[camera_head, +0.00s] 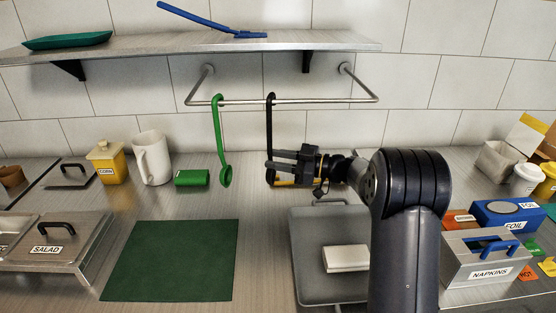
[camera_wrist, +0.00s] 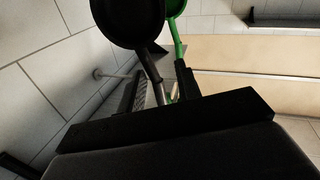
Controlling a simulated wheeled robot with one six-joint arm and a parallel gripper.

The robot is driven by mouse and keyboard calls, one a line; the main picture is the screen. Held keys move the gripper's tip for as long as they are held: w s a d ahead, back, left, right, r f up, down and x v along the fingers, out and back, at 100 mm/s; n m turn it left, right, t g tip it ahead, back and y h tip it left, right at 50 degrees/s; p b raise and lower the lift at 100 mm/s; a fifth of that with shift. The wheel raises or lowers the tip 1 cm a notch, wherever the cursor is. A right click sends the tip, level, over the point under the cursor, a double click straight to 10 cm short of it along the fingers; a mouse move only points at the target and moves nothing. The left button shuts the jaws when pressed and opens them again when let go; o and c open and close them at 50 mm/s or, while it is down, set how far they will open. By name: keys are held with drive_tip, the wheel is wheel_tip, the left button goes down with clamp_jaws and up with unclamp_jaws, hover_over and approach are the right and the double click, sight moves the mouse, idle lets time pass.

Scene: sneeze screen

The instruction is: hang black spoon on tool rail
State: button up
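The black spoon (camera_head: 269,125) hangs by its hooked top from the tool rail (camera_head: 320,100), right of the green ladle (camera_head: 219,140). My gripper (camera_head: 272,163) is level with the spoon's lower part, at its right side, and hides some of it. In the wrist view, the spoon's round black bowl (camera_wrist: 128,18) is at the top and its handle runs down between my fingers (camera_wrist: 163,85). The fingers stand apart with a gap around the handle, so the gripper looks open. The green ladle (camera_wrist: 177,35) shows behind the spoon there.
A shelf (camera_head: 200,50) with a blue utensil and green tray is above the rail. Below are a green mat (camera_head: 170,262), a grey tray (camera_head: 310,290) with a white block, and a green box (camera_head: 192,178). A napkin box (camera_head: 485,255) stands at right.

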drive_tip(key=b+v, duration=0.2)
drive_tip(key=v, duration=0.8)
drive_tip(key=shift+d+b, duration=0.35)
drive_tip(key=shift+d, duration=0.05)
drive_tip(key=r+p+x, duration=0.1)
drive_tip(key=p+x, duration=0.4)
drive_tip(key=x, duration=0.6)
drive_tip(key=shift+r, duration=0.35)
drive_tip(key=shift+s+d, duration=0.1)
drive_tip(key=shift+s, duration=0.1)
